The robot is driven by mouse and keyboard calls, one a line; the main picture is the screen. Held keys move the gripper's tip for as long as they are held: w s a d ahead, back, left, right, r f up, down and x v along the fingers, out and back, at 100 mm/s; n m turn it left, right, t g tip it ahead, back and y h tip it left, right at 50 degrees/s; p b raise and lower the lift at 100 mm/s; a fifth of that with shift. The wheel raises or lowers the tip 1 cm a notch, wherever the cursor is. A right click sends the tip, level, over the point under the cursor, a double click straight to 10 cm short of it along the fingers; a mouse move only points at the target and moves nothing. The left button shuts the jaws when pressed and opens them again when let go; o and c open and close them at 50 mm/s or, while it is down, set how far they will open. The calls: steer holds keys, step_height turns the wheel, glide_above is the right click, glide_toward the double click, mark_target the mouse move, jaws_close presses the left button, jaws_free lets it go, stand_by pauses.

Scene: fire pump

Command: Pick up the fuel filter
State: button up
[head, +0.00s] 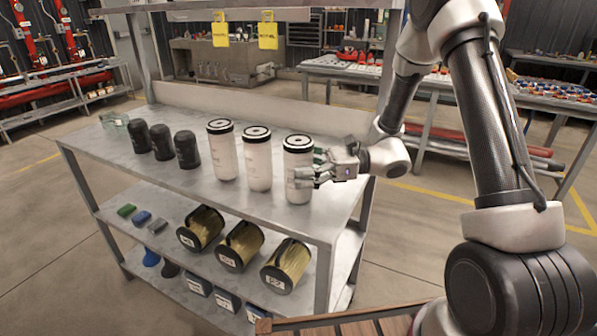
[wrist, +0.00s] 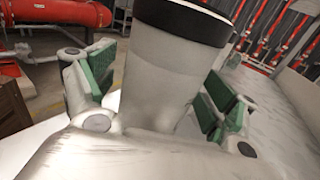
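Three white cylindrical filters with black-ringed tops stand upright on the top shelf of a metal rack. The head view shows the left one (head: 222,152), the middle one (head: 257,160) and the right one (head: 297,165). I take these for the fuel filters; no label is readable. My gripper (head: 312,172) is at the right one, reaching in from the right. In the wrist view, a white filter (wrist: 160,80) with a black rim stands between the green-padded fingers of my gripper (wrist: 158,92). The fingers are spread on both sides, with a visible gap at the left pad.
Several small black canisters (head: 162,142) stand left on the top shelf (head: 120,165). Gold cylinders (head: 240,245) and small boxes (head: 141,217) lie on the lower shelf. Yellow tags (head: 268,30) hang from the upper shelf. A workbench with parts (head: 440,82) stands behind my arm.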

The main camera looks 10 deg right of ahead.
steer(key=c, duration=1.4)
